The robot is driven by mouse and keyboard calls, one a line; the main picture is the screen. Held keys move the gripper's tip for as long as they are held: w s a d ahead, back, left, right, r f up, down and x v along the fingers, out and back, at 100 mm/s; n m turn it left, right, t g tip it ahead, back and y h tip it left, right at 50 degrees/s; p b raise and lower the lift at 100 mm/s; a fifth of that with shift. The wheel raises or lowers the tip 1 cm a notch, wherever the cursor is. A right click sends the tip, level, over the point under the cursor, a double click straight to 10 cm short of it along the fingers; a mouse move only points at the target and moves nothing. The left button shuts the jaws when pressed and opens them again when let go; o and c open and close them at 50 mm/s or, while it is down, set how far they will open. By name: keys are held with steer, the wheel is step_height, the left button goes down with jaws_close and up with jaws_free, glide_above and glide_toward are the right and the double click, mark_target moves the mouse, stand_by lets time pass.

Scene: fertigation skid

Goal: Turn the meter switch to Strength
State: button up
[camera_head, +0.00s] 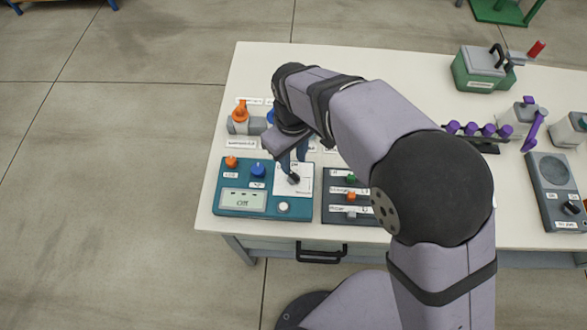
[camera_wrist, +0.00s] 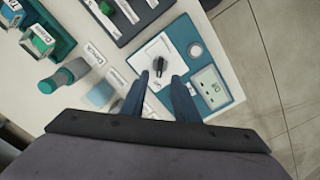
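The meter is a teal box (camera_head: 272,209) at the front left of the table, with a display (camera_head: 243,201) reading "Off". Its switch is a black knob (camera_head: 293,179) on a white plate (camera_head: 305,186); the small print around it is too small to read. The knob also shows in the wrist view (camera_wrist: 159,66). My gripper (camera_head: 291,165) points down over the knob. In the wrist view its two blue fingers (camera_wrist: 160,76) are open and apart, with the knob between and just beyond their tips. I cannot tell whether they touch it.
The meter also has an orange knob (camera_head: 232,162), a blue knob (camera_head: 258,170) and a white button (camera_head: 284,207). A dark panel with coloured sliders (camera_head: 337,212) stands close on the right. My arm hides the middle of the table.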

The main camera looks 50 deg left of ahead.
mark_target(294, 175)
steer(key=shift+f+p, duration=0.85)
steer(key=shift+f, duration=2.5)
jaws_close()
